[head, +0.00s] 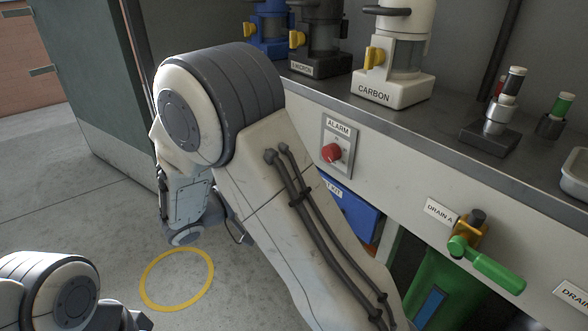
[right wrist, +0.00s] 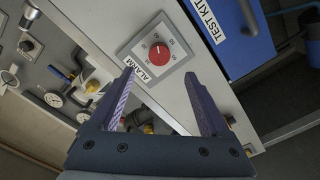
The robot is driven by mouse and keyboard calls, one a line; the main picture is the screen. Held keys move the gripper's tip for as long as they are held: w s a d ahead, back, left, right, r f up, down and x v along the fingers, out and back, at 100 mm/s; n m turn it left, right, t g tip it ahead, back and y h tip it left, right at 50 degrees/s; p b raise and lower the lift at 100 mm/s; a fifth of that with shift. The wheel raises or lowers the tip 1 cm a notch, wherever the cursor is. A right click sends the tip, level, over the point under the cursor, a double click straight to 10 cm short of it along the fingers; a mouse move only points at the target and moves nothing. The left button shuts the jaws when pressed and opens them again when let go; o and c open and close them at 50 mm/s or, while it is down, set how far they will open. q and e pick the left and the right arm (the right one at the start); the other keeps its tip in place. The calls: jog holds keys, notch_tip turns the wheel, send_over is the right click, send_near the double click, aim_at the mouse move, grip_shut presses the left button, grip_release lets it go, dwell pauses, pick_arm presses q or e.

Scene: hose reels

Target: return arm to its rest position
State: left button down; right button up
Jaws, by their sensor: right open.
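My right arm (head: 290,215) crosses the middle of the head view, its elbow raised and its forearm hanging down at the left. Its gripper is hidden in that view. In the right wrist view my right gripper (right wrist: 159,73) is open, with nothing between its two fingers. Beyond the fingertips the red alarm knob (right wrist: 159,52) shows on its pale plate, apart from the fingers as far as I can tell. The same knob (head: 331,153) is on the counter front in the head view. Part of my left arm (head: 50,290) is at the lower left; its gripper is out of view.
The counter carries a carbon canister (head: 400,60), other canisters and small cylinders. A green-handled drain valve (head: 485,265) juts from its front. A blue test kit box (head: 350,210) sits below the alarm plate. Floor with a yellow ring (head: 177,307) is open at left.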

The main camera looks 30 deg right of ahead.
dwell(0.3)
jog(key=s+a+f+n+g+y+p, duration=0.1)
jog(key=s+a+n+y+p, duration=0.25)
jog(key=s+y, duration=0.2)
jog(key=s+a+n+g+y+p, duration=0.2)
jog(key=s+a+n+y, duration=0.2)
jog(key=s, duration=0.3)
jog(key=s+a+r+n+t+y+p, duration=0.1)
jog(key=s+a+n+y+p, duration=0.1)
jog(key=s+a+n+y, duration=0.45)
jog(key=s+a+r+n+y+p, duration=0.1)
jog(key=a+y+p, duration=0.15)
jog(key=a, duration=0.65)
notch_tip(320, 180, up, 38)
jog(key=p, duration=3.7)
jog(key=shift+s+y, duration=0.1)
jog(key=shift+y, duration=0.15)
